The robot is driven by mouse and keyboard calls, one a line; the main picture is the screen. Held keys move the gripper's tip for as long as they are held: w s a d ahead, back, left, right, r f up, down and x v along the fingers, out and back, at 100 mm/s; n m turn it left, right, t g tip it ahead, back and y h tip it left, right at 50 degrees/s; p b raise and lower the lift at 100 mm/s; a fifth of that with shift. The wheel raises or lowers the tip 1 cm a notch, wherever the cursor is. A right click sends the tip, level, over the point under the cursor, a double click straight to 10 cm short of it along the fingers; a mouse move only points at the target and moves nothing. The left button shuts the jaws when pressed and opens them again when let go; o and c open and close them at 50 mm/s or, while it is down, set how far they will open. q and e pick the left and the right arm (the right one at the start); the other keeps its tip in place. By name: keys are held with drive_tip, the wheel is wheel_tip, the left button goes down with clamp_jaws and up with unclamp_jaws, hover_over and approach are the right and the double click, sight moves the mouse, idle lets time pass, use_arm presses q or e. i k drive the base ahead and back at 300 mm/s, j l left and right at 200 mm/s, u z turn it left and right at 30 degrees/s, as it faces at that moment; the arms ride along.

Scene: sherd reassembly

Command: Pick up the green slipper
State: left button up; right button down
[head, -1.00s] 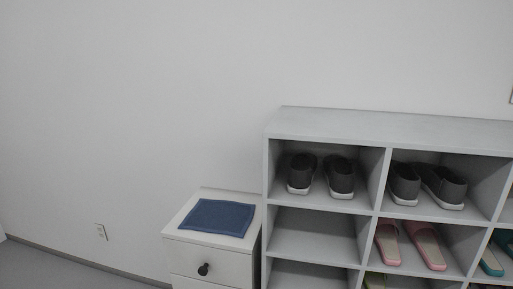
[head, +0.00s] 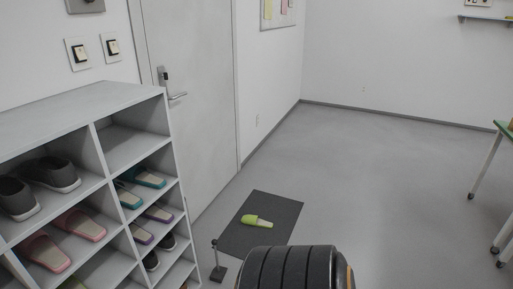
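A green slipper (head: 257,221) lies alone on a dark grey floor mat (head: 283,209) in front of a door. It is seen from above and at a distance, and nothing touches it but the mat. Neither of my grippers shows in the head view.
A grey shoe rack (head: 88,91) with dark shoes, pink, teal and purple slippers stands at the left. A small dark stand (head: 217,272) is near its foot. A green-edged table (head: 503,132) is at the right. The middle floor is clear.

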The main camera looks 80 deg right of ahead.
sight(248, 219)
drive_tip(key=z, duration=2.45)
drive_tip(key=i+l, duration=0.2)
drive_tip(key=i, duration=0.2)
drive_tip(key=j+u, duration=0.05)
